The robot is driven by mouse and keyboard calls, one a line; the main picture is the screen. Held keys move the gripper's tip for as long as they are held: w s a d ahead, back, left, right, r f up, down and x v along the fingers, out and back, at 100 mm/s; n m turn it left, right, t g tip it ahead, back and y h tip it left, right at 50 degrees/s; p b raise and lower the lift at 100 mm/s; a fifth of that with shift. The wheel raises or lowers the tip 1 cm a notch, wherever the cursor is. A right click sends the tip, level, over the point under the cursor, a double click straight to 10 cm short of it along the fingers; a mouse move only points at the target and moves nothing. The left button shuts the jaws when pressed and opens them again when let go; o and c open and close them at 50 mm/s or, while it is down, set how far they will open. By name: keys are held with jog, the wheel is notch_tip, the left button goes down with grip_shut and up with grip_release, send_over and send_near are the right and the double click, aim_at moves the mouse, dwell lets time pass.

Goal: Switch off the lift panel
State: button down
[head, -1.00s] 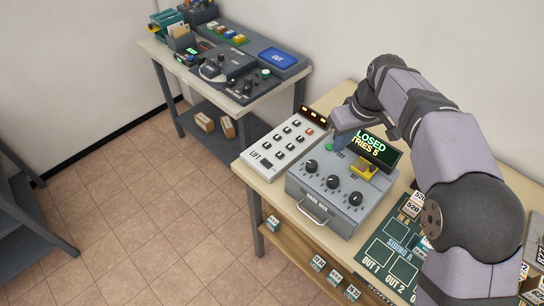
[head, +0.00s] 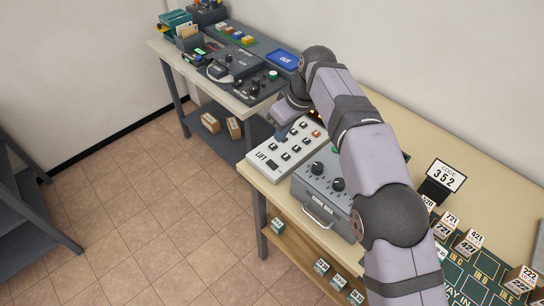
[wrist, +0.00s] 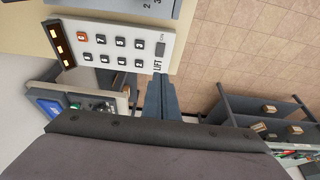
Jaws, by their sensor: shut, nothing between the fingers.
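The lift panel (head: 268,147) is a pale box lettered LIFT on the left end of the near table. My gripper (head: 281,135) is shut and empty over the panel's left long edge in the head view. In the wrist view its blue-grey fingers (wrist: 158,80) point toward the LIFT end; I cannot tell if they touch.
A grey box with knobs (head: 323,181) stands right beside the panel, partly behind my arm. A code sign (head: 446,175) and numbered blocks (head: 464,240) are further right. Another table (head: 240,105) with devices stands beyond a gap. Free floor (head: 140,200) lies at the left.

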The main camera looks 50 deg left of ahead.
jog(key=p, duration=0.5)
send_over(270, 163)
jog(key=d, duration=0.1)
notch_tip(270, 163, down, 12)
jog(key=shift+r, duration=0.1)
jog(key=shift+f, duration=0.8)
jog(key=shift+a+f+b, duration=0.2)
jog(key=shift+f+b, duration=0.25)
jog(key=shift+b, duration=0.35)
jog(key=shift+r, duration=0.2)
jog(key=shift+d, duration=0.2)
